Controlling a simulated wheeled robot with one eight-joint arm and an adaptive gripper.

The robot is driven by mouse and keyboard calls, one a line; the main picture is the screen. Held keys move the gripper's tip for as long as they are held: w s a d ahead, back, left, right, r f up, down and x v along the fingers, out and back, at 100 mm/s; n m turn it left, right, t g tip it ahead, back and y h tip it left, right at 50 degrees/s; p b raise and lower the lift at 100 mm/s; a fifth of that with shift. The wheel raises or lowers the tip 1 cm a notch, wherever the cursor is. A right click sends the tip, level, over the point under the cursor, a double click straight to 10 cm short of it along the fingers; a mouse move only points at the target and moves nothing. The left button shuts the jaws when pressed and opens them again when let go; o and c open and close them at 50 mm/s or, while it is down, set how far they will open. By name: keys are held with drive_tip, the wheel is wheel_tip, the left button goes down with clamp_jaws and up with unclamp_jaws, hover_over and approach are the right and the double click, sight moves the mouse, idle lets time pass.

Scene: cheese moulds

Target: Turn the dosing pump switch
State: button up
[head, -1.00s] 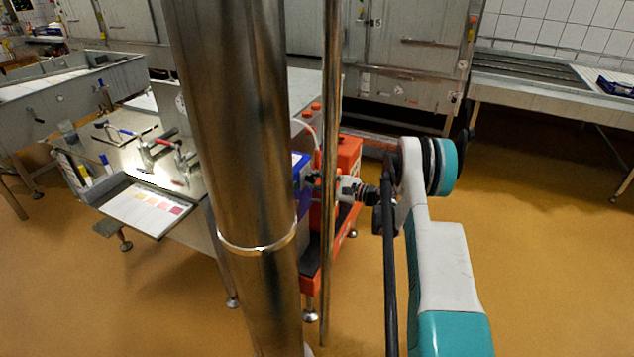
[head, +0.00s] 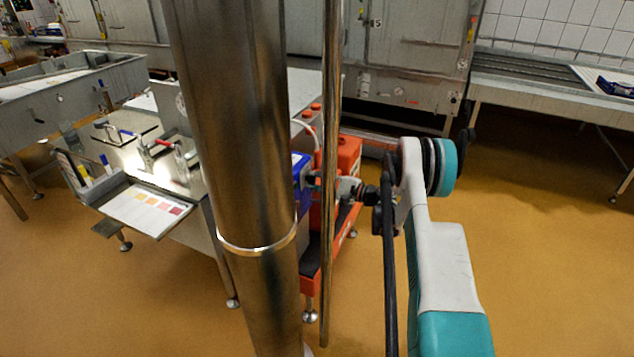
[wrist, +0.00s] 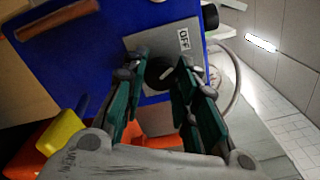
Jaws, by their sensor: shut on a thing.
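The dosing pump is a blue box (wrist: 75,50) filling the upper left of the wrist view, and part of it (head: 301,166) shows behind my column in the head view. A grey plate (wrist: 190,62) marked "OFF" is on its face. The round black switch (wrist: 160,74) on this plate sits between the fingertips of my gripper (wrist: 157,72), which is shut on it. The fingers hide the switch's sides and part of the plate. In the head view my gripper (head: 312,181) is small and partly hidden by a thin upright pole.
A red-orange unit (head: 348,155) stands beside the pump. To the left is a steel worktable (head: 190,218) with a colour chart (head: 150,205) and small taps. A steel bench (head: 535,90) stands at the back right. The yellow floor to the right is clear.

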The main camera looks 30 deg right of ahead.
drive_tip(key=o, duration=1)
drive_tip(key=shift+o, duration=0.2)
drive_tip(key=shift+s, duration=0.1)
drive_tip(key=v, duration=1.2)
idle(5.2)
